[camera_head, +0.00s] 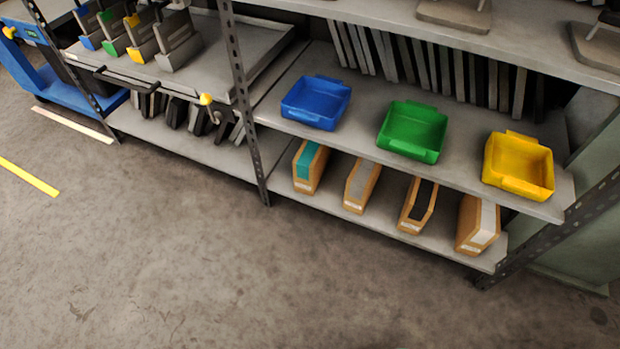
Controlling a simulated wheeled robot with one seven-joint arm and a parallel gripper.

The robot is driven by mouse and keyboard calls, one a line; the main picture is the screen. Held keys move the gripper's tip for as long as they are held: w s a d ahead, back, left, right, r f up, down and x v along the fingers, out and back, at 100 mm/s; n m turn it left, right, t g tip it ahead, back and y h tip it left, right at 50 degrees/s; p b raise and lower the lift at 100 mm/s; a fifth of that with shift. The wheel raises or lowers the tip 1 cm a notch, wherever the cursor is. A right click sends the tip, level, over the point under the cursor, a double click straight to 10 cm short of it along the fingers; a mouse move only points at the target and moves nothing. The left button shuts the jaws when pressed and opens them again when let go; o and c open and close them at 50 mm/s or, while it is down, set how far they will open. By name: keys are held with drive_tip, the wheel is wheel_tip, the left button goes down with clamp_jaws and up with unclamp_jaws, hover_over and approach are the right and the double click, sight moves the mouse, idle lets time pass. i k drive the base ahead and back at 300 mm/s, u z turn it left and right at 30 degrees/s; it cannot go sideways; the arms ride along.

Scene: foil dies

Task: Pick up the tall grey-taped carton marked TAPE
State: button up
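Several narrow brown cartons stand in a row on the bottom shelf. The second from the left has a grey strip along its top; this grey-topped carton (361,187) has a small pale label low on its front, too small to read. The rightmost carton (477,226) has a whitish or pale grey strip and looks bulkier. I cannot tell from the lettering which is marked TAPE. My gripper is not in view.
A teal-topped carton (309,167) and a black-topped carton (417,205) share the bottom shelf (335,208). Blue (316,103), green (412,131) and yellow bins (518,165) sit on the shelf above. Dark uprights (243,90) flank the bay. The floor in front is clear.

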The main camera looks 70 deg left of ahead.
sight(363, 177)
drive_tip(key=u, duration=3.65)
drive_tip(key=i, duration=1)
